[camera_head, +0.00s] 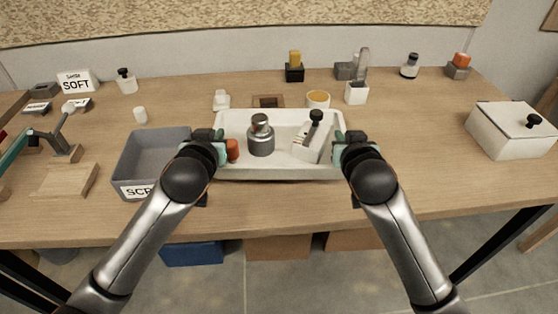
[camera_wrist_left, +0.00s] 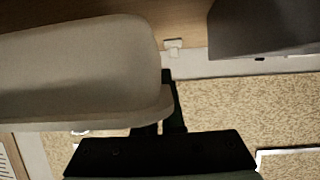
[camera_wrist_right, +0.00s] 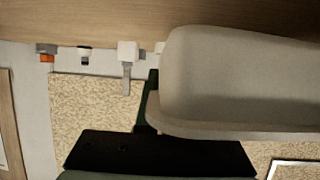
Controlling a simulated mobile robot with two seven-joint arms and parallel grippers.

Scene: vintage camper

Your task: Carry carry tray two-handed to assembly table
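The white carry tray (camera_head: 285,173) is at the middle of the wooden table. It holds a grey metal jar (camera_head: 261,137), a white bottle with a black knob (camera_head: 307,146) and a small orange-red piece (camera_head: 232,150). My left gripper (camera_head: 219,146) is at the tray's left end, and my right gripper (camera_head: 341,144) is at its right end. The left wrist view shows the tray's end and rim (camera_wrist_left: 100,118) against the fingers; the right wrist view shows the same at the other end (camera_wrist_right: 215,128). Both look shut on the rim. A thin shadow lies under the tray's front edge; I cannot tell whether it touches the table.
A grey scrap bin (camera_head: 150,165) stands close left of the tray. A yellow-topped cup (camera_head: 318,99), a white cup (camera_head: 356,92) and a brown square holder (camera_head: 268,101) stand close behind. A lidded white box (camera_head: 510,130) is far right. The table between tray and box is clear.

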